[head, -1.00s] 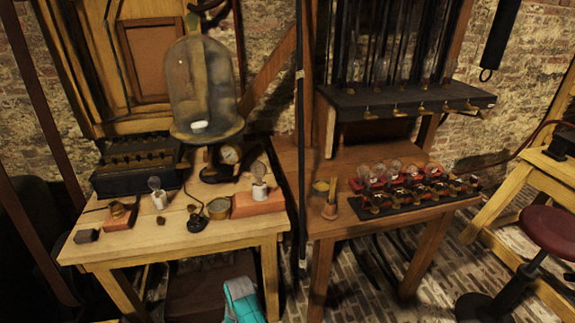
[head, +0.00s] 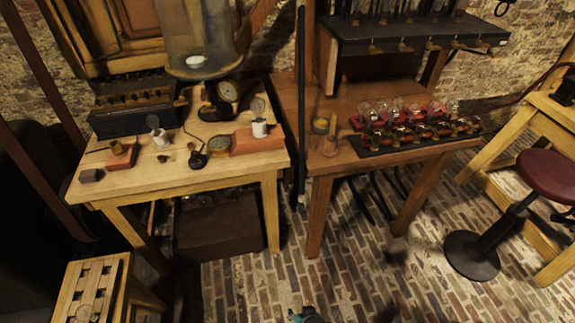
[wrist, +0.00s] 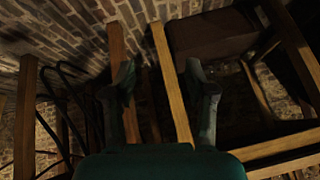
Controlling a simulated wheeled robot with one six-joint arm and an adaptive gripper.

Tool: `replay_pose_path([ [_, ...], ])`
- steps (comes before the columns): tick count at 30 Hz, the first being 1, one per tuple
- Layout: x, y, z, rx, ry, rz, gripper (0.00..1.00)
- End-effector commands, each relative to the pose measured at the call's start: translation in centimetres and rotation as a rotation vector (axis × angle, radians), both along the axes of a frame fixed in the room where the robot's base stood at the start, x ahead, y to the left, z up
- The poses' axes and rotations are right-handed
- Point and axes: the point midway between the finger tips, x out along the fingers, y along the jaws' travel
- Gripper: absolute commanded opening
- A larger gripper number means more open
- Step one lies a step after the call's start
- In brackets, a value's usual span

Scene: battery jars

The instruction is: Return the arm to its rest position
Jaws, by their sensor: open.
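My gripper (wrist: 160,82) shows in the wrist view with its two dark fingers spread apart and nothing between them. Behind the fingers are wooden table legs (wrist: 172,85) and brick floor. In the head view only a small teal bit of my arm (head: 307,315) shows at the bottom edge; the fingers cannot be made out there.
A pale table (head: 130,186) with instruments and a glass bell jar (head: 195,40) stands at left. A brown table (head: 400,152) holds a row of bulbs. A slotted stool (head: 72,290) is at lower left, a red stool (head: 550,172) at right. Brick floor between is open.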

Motion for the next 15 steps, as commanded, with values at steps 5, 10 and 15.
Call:
replay_pose_path([
  [5, -4.4, -3.2, 1.3, -0.001, -0.084, -0.023, 0.55],
  [10, -8.2, -5.7, 3.6, -0.006, -0.169, -0.043, 0.55],
  [15, -12.0, -7.8, 6.6, -0.014, -0.254, -0.062, 0.55],
])
